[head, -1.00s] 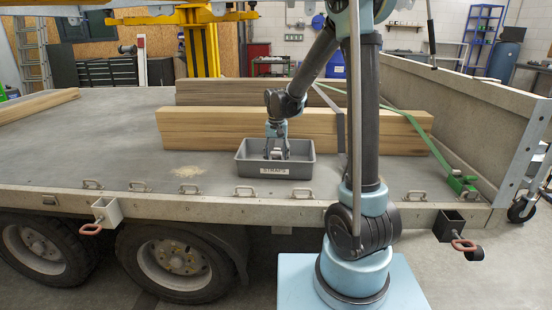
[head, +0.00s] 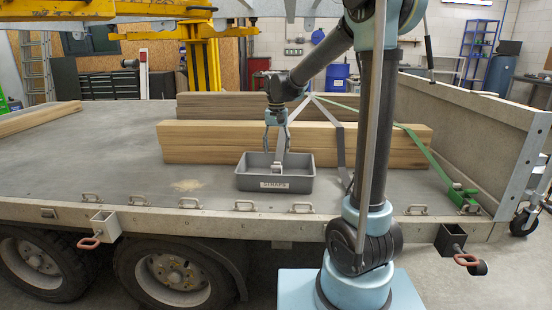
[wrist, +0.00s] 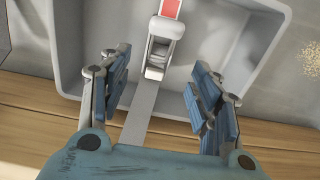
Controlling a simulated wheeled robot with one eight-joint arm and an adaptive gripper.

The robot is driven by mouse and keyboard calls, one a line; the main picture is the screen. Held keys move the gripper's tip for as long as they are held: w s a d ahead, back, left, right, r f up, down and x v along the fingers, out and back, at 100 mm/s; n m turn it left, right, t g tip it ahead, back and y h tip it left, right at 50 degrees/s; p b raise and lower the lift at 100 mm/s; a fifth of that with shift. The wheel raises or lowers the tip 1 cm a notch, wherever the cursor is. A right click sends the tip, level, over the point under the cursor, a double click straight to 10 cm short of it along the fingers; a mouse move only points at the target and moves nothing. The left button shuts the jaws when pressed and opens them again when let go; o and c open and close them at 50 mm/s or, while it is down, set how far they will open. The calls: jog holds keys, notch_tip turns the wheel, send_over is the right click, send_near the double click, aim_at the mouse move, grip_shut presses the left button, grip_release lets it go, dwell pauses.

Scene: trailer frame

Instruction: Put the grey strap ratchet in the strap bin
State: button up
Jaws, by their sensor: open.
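The grey strap ratchet (head: 277,168) lies inside the grey strap bin (head: 302,184), which has a "STRAPS" label on its front. In the wrist view the ratchet (wrist: 158,50) shows a red part at its far end, and a grey strap (wrist: 140,118) runs from it towards the near rim. My gripper (head: 277,150) is above the bin, pointing down. In the wrist view my gripper's fingers (wrist: 160,75) are spread wide to either side of the ratchet and strap, with clear gaps. Nothing is held.
Stacked timber (head: 220,142) lies right behind the bin on the trailer deck (head: 110,150). A green strap (head: 425,150) with a green ratchet (head: 462,197) crosses its right end. Lashing rings line the front edge. The deck left of the bin is clear.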

jog(key=s+d+t, duration=0.1)
jog(key=s+d, duration=1.4)
jog(key=s, duration=0.2)
jog(key=s+d+f, duration=0.3)
jog(key=s+f, duration=0.2)
jog(key=s, duration=0.2)
jog(key=s+d+f+t, duration=0.1)
jog(key=s+d+f, duration=0.2)
jog(key=s, duration=0.4)
jog(key=shift+d+f+n, duration=0.15)
jog(key=shift+f+n, duration=0.15)
jog(key=shift+f, duration=0.6)
